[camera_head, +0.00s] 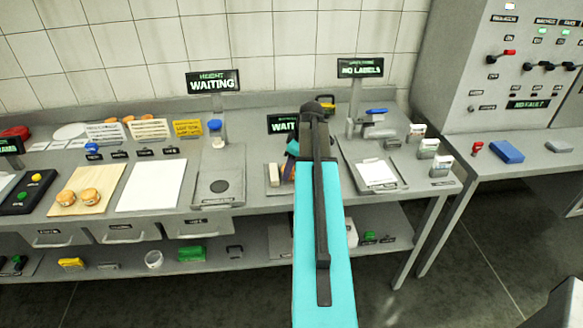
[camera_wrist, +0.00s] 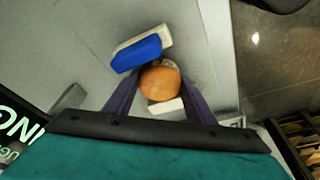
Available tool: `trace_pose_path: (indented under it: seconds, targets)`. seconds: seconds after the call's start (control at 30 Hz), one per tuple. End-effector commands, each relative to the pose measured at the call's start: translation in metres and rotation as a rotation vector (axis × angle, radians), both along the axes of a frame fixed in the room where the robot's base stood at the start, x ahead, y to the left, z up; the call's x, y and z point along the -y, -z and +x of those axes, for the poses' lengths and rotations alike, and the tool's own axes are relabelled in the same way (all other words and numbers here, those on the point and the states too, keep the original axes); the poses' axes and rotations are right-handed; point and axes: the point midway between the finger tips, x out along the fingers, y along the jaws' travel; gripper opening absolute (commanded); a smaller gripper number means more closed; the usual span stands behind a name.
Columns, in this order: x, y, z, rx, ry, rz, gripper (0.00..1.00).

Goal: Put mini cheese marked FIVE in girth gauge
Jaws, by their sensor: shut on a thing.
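My gripper (camera_wrist: 160,86) is shut on an orange mini cheese (camera_wrist: 161,80), which sits between its two purple fingers in the wrist view. No mark on this cheese can be read. The cheese is between a blue-faced block (camera_wrist: 137,54) and a small cream block (camera_wrist: 166,106), which look like the girth gauge's jaws. I cannot tell whether it touches either one or rests on the surface. In the head view my arm hides the cheese and most of the gauge; a cream block (camera_head: 273,174) shows left of the arm.
Two orange cheeses (camera_head: 77,197) sit on a wooden board (camera_head: 110,182) at left. A height station (camera_head: 207,190) reading WAITING stands left of my arm. A label station (camera_head: 378,173) stands at right. A white sheet (camera_head: 151,185) lies clear. The bench's front edge is close.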

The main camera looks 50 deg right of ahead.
Motion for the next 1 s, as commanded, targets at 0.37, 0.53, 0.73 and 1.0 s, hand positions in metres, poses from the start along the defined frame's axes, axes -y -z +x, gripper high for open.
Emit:
trace_pose_path:
  seconds: [0.37,0.53,0.73,1.0]
  targets:
    - [0.000,0.003,0.000,0.000,0.000,0.000,0.69]
    - [0.000,0.002,0.000,0.000,0.000,0.000,0.69]
    - [0.000,-0.002,0.000,0.000,0.000,0.000,0.69]
    - [0.002,-0.017,-0.004,0.001,0.001,-0.001,0.69]
